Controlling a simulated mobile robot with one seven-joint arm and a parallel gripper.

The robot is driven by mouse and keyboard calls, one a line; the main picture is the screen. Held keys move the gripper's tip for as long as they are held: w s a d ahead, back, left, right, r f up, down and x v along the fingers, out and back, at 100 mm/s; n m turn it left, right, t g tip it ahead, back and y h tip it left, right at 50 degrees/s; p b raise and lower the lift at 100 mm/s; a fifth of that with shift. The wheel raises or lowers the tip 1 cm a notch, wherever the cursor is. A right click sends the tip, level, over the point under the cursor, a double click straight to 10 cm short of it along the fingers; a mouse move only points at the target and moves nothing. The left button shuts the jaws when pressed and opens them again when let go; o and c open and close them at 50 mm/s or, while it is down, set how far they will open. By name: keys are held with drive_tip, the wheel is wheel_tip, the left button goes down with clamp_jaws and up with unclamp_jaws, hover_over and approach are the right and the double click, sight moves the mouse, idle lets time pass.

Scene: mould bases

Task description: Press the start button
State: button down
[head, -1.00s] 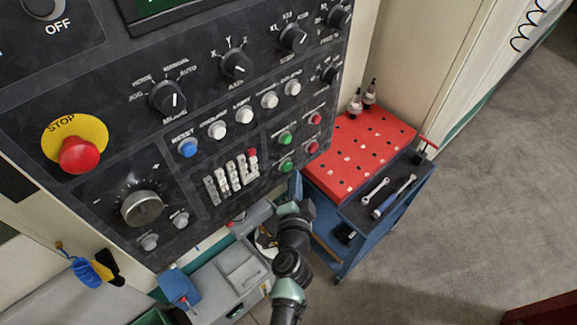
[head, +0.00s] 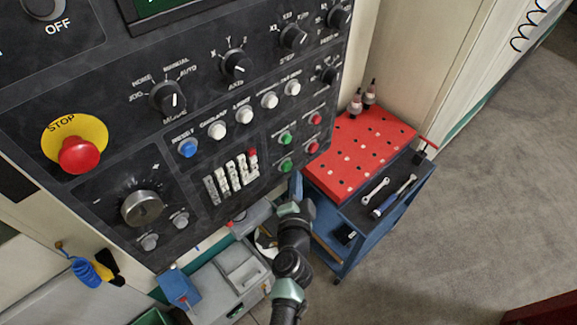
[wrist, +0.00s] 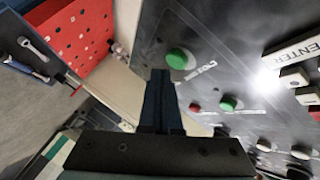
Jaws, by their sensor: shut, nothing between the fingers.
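Two green buttons sit on the dark control panel, an upper one (head: 285,139) and a lower one (head: 285,166). In the wrist view a green button (wrist: 177,58) lies just beyond and right of my fingertips, with a label too blurred to read. The other green button (wrist: 228,103) is further right. I cannot tell from the labels which is start. My gripper (wrist: 160,75) is shut and empty, its fingers together near the panel's lower right edge. In the head view my gripper (head: 296,180) shows beneath the lower green button. I see no contact with a button.
Two red buttons (head: 315,119) sit right of the green ones. White buttons (head: 243,114), a blue button (head: 188,147) and a big red stop button (head: 78,154) are further left. A blue cart (head: 352,240) with a red top (head: 360,150) stands right of the arm.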

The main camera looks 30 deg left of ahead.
drive_tip(key=shift+a, duration=0.15)
drive_tip(key=shift+w+a, duration=0.15)
drive_tip(key=shift+a, duration=0.1)
